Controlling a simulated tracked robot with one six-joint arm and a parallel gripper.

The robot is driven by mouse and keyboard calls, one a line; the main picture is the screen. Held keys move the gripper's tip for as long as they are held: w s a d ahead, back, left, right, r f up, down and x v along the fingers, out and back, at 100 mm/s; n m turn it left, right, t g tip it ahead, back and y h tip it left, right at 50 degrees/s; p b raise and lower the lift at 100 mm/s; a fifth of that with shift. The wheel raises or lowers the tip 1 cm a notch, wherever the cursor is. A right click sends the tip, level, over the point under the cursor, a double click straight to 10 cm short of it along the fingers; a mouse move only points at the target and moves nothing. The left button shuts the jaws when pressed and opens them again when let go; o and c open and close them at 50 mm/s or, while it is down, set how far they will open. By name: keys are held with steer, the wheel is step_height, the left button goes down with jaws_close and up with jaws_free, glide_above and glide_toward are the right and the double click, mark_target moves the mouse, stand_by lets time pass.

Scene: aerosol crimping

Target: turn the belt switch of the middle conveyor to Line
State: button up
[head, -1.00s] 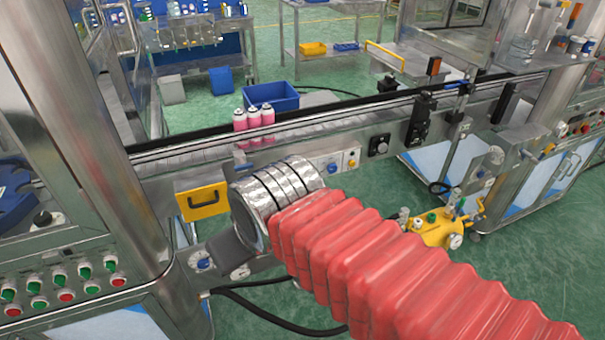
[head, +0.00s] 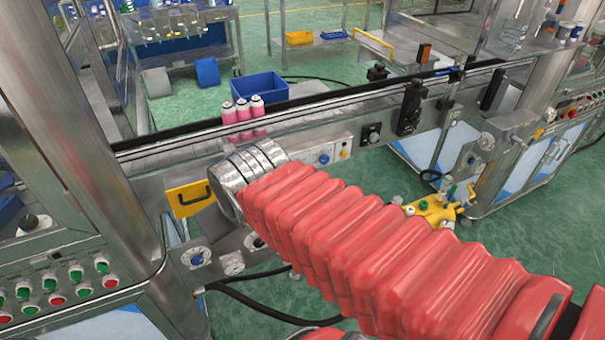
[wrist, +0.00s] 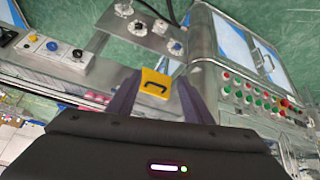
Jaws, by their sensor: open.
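The middle conveyor (head: 300,118) crosses the head view. On its front is a pale switch panel (head: 334,150) with a blue knob (head: 323,158) and a small yellow button. In the wrist view the panel (wrist: 64,57) is at the upper left, with the yellow button, the blue knob (wrist: 52,46) and a black knob (wrist: 77,54). I cannot tell which is the belt switch or where it points. My gripper (wrist: 157,82) is open and empty, its dark fingers spread to the panel's right in that view. In the head view my arm hides it.
A yellow handled plate (head: 190,198) is on the conveyor front; in the wrist view it shows between my fingers. Pink cans (head: 243,117) stand on the belt. A black box (head: 411,107) and a black-knobbed switch (head: 371,133) are farther right. A button cabinet (head: 70,285) stands left.

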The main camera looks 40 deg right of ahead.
steer(key=w+d+f+n+t+h, duration=0.1)
steer(key=w+d+f, duration=0.35)
steer(key=d, duration=0.25)
steer(key=w+d+f+t+h, duration=0.1)
steer(key=w+d+f+t, duration=0.15)
steer(key=w+d, duration=0.35)
steer(key=w+d+f+n+t+h, duration=0.1)
steer(key=w+d+f, duration=0.35)
steer(key=d, duration=0.35)
steer(key=s+d+f+t+h, duration=0.1)
steer(key=s+d+f+t, duration=0.5)
steer(key=s+d+f, duration=0.3)
steer(key=shift+f, duration=0.9)
steer(key=shift+w, duration=0.1)
steer(key=x, duration=1.3)
steer(key=shift+w, duration=0.35)
steer(key=shift+d+r, duration=0.1)
steer(key=shift+d, duration=0.05)
steer(key=shift+c, duration=0.4)
